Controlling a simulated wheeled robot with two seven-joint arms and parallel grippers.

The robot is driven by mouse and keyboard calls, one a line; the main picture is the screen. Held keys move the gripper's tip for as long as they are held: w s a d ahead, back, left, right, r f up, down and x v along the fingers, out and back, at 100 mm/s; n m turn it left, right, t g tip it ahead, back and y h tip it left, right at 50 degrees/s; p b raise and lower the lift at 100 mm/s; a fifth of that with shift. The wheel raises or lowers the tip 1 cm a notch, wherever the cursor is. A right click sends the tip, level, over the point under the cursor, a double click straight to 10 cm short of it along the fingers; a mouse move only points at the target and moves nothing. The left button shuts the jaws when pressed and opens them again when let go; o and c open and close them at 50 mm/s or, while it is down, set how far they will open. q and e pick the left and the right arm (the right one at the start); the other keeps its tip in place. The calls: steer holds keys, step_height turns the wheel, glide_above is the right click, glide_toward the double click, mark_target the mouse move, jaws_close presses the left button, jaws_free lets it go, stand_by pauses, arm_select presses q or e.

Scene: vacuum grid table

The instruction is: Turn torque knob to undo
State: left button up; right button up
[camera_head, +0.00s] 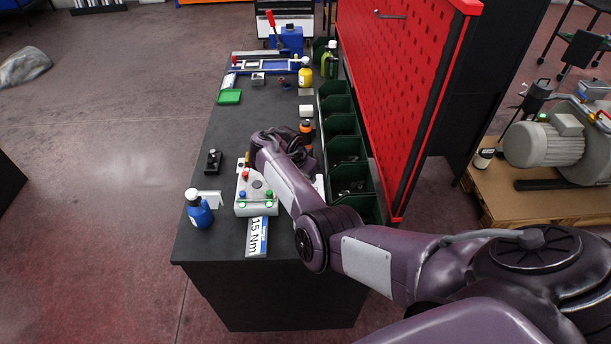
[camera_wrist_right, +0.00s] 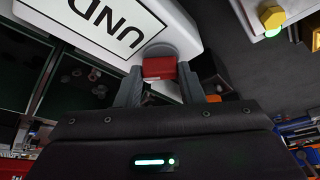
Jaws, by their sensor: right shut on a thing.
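The red torque knob (camera_wrist_right: 159,68) sits on a round grey base in the right wrist view. A white label with black letters "UND" (camera_wrist_right: 110,22) is beside it, partly cut off by the frame edge. My right gripper (camera_wrist_right: 159,78) has one finger on each side of the red knob and is shut on it. In the head view, my right arm reaches over the dark table (camera_head: 200,240) and hides the fingers and the knob. My left gripper is not in view.
A blue bottle (camera_head: 199,212) and a small black block (camera_head: 213,162) stand on the left side. Green bins (camera_head: 347,150) line the right edge beside a red perforated panel (camera_head: 400,90). Yellow (camera_head: 305,75) and green (camera_head: 330,62) bottles stand at the back.

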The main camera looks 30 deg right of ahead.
steer(key=shift+m+b, duration=0.3)
steer(key=shift+m, duration=0.3)
steer(key=o, duration=1)
steer(key=p+v, duration=0.1)
steer(key=v, duration=0.7)
steer(key=shift+w, duration=0.2)
steer(key=shift+f, duration=0.1)
